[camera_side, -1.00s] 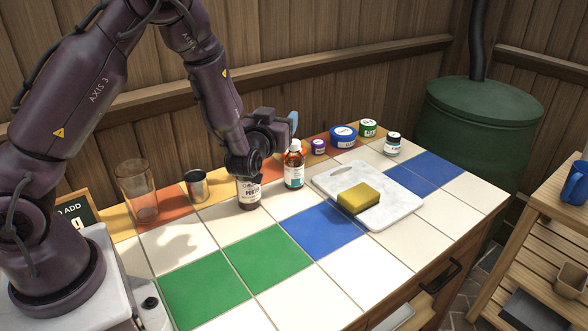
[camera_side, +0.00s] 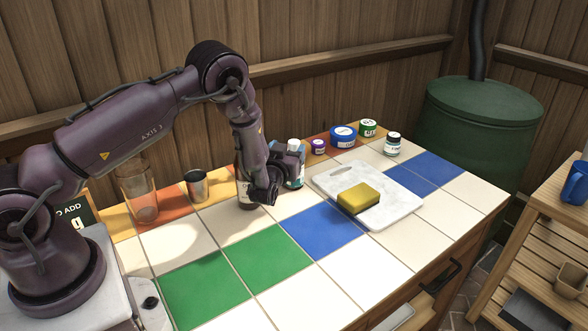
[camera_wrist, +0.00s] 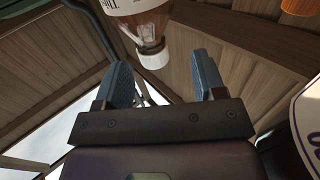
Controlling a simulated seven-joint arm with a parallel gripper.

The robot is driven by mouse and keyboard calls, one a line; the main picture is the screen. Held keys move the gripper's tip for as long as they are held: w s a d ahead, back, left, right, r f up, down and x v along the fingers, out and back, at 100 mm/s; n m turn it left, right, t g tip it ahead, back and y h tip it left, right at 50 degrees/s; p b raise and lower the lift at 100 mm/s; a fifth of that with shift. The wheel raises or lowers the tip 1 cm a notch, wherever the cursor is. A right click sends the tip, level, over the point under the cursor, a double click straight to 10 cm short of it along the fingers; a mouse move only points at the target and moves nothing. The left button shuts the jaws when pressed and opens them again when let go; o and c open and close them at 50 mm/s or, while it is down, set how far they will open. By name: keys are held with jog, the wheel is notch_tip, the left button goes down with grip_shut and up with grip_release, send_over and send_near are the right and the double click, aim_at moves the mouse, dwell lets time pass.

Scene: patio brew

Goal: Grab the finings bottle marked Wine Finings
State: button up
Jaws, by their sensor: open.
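An amber bottle with a white cap (camera_side: 293,143) stands near the back of the tiled counter, partly hidden by my gripper (camera_side: 287,160). In the wrist view this bottle (camera_wrist: 140,22) appears upside down, its white cap in line with the gap between my two blue fingers (camera_wrist: 162,75). The fingers are apart, with nothing held. I cannot tell whether they reach around the bottle. Its label shows only a few letters, so I cannot read Wine Finings on it. A dark bottle (camera_side: 244,190) stands just left, mostly hidden behind my wrist.
A white board (camera_side: 400,205) with a yellow sponge (camera_side: 358,197) lies to the right. A glass (camera_side: 140,195) and metal cup (camera_side: 196,186) stand left. The front tiles are clear.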

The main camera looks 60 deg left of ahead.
jog(key=shift+w+d+x, duration=0.1)
jog(key=shift+d+x, duration=0.05)
jog(key=shift+x, duration=1.25)
jog(key=shift+w+d+x, duration=0.1)
jog(key=shift+x, duration=1.3)
grip_shut()
